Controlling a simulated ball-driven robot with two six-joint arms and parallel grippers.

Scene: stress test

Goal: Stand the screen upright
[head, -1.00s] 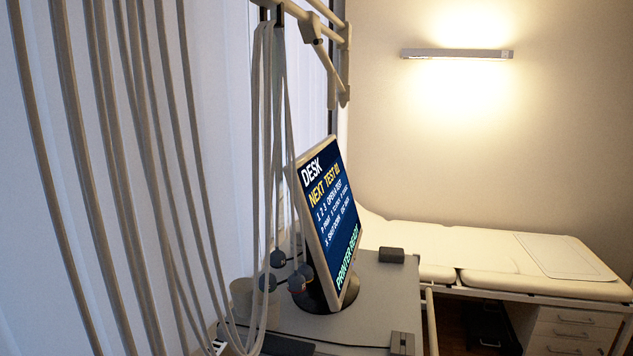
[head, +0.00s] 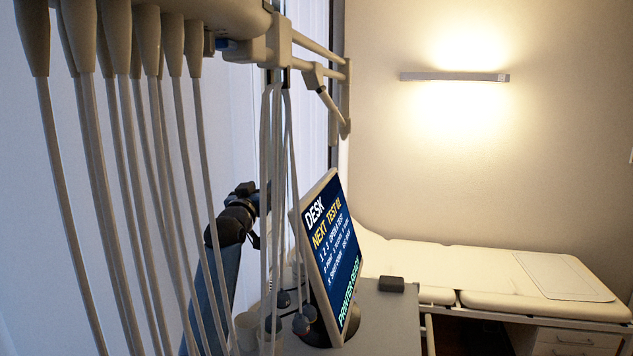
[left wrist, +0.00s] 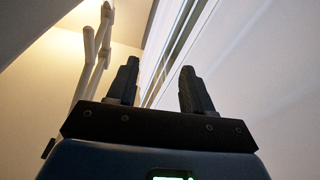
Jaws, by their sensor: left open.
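The screen (head: 333,250) stands on a dark round base on the grey desk top and leans to the left in the head view. Its lit face shows large text lines. My left gripper (head: 250,188) is raised behind the hanging cables, left of the screen and apart from it. In the left wrist view the left gripper (left wrist: 157,88) is open, with nothing between its two dark fingers. A small lit patch (left wrist: 172,178) shows at that view's bottom edge. My right gripper is not in view.
Several pale hanging cables (head: 277,180) run down between my left arm and the screen. A rail frame (head: 330,95) is above them. A small dark block (head: 391,284) sits on the desk (head: 395,310). A padded couch (head: 480,270) stands beyond, and a cup (head: 246,330) is at the left.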

